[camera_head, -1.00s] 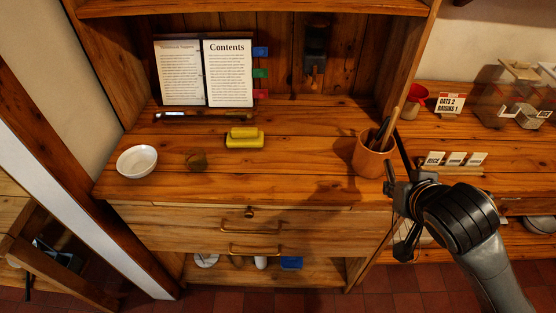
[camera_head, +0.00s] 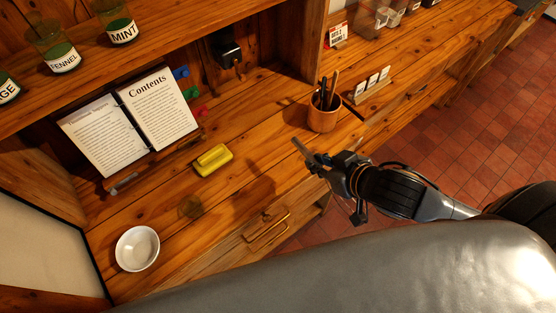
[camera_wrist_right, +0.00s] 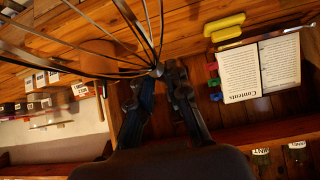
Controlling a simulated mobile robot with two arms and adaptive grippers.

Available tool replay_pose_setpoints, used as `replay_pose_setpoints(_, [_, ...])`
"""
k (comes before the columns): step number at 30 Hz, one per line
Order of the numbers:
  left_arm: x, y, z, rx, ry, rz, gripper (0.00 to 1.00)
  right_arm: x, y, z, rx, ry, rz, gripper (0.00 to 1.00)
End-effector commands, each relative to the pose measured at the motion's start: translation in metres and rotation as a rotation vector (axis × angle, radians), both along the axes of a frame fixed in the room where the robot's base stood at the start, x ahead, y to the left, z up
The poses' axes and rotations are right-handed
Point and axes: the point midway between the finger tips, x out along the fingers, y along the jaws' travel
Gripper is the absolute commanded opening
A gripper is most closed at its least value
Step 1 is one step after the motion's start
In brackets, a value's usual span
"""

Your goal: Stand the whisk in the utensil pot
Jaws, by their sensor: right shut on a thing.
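The utensil pot (camera_head: 323,118) is a brown cylinder with several dark utensils standing in it, near the right end of the wooden counter. My right gripper (camera_head: 322,166) is in front of the pot in the head view, apart from it. In the right wrist view the gripper (camera_wrist_right: 160,88) is shut on the whisk (camera_wrist_right: 156,70). The whisk's wire loops fan out from the jaws toward the top left of that view. In the head view the whisk is hard to make out. My left gripper is not in view.
An open recipe book (camera_head: 130,120) stands at the back. A yellow object (camera_head: 213,160) and a white bowl (camera_head: 137,248) are on the counter. A card holder (camera_head: 372,87) stands right of the pot. Jars (camera_head: 117,22) line the upper shelf. Bare counter lies left of the gripper.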

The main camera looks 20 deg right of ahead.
Motion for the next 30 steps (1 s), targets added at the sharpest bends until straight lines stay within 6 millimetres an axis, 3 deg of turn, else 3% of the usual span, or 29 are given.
replay_pose_setpoints(1, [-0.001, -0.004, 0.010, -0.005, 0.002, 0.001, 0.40, -0.007, 0.001, 0.006, 0.000, 0.003, 0.019, 0.00])
replay_pose_setpoints(5, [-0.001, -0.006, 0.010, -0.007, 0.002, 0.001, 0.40, -0.012, 0.005, 0.005, 0.009, -0.002, 0.046, 0.00])
replay_pose_setpoints(17, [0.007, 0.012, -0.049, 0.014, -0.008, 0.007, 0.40, 0.029, 0.029, -0.021, 0.014, -0.010, 0.050, 0.00])
replay_pose_setpoints(20, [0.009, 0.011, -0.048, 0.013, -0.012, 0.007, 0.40, 0.046, 0.039, -0.025, 0.015, -0.008, 0.048, 0.00])
replay_pose_setpoints(23, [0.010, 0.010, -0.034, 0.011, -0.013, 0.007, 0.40, 0.067, 0.050, -0.029, 0.013, -0.003, 0.047, 0.00])
replay_pose_setpoints(30, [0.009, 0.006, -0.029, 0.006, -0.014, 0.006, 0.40, 0.095, 0.066, -0.074, 0.010, 0.000, 0.047, 0.00])
